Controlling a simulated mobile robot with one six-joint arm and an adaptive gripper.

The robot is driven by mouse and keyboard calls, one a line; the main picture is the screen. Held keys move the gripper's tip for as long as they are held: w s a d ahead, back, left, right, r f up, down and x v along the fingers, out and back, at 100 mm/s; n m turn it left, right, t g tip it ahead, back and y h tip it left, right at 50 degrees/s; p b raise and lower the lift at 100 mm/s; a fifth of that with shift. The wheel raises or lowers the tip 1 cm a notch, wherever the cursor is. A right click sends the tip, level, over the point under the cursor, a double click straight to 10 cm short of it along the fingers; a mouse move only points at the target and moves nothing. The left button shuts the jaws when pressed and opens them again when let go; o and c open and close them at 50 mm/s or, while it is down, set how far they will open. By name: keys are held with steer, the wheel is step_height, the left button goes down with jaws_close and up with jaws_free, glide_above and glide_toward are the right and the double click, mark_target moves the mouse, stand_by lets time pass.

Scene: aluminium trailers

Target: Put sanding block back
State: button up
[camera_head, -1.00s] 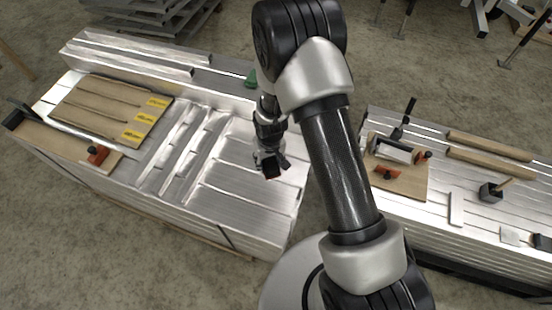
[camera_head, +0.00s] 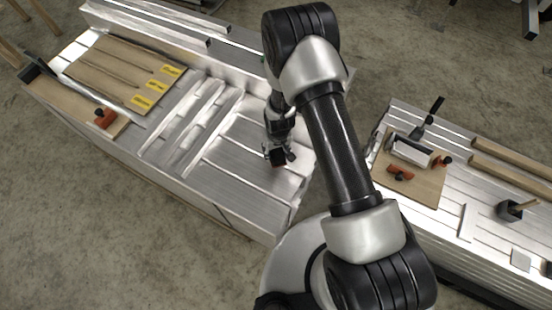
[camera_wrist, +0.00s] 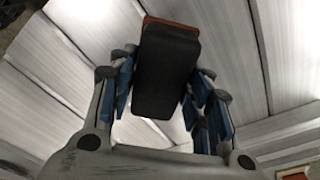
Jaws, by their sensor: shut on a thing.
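The sanding block (camera_wrist: 167,68) is dark with an orange-brown edge. In the wrist view my gripper (camera_wrist: 165,95) is shut on it, with the blue-lined fingers on its two sides. In the head view my gripper (camera_head: 279,155) points down over the right end of the left aluminium stack, and a small reddish part of the block (camera_head: 277,160) shows below it. The block appears held above the metal; the exact gap cannot be told.
The left stack carries a brown board (camera_head: 118,75) with yellow labels and an orange-handled clamp (camera_head: 105,118). The right stack holds a wooden board (camera_head: 418,182) with clamps, a black box (camera_head: 510,211) and wooden strips (camera_head: 512,178). A floor gap separates the stacks.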

mark_target(276, 157)
step_height(276, 157, down, 6)
steer(key=b, duration=0.3)
steer(key=shift+r, duration=0.25)
steer(key=o, duration=1)
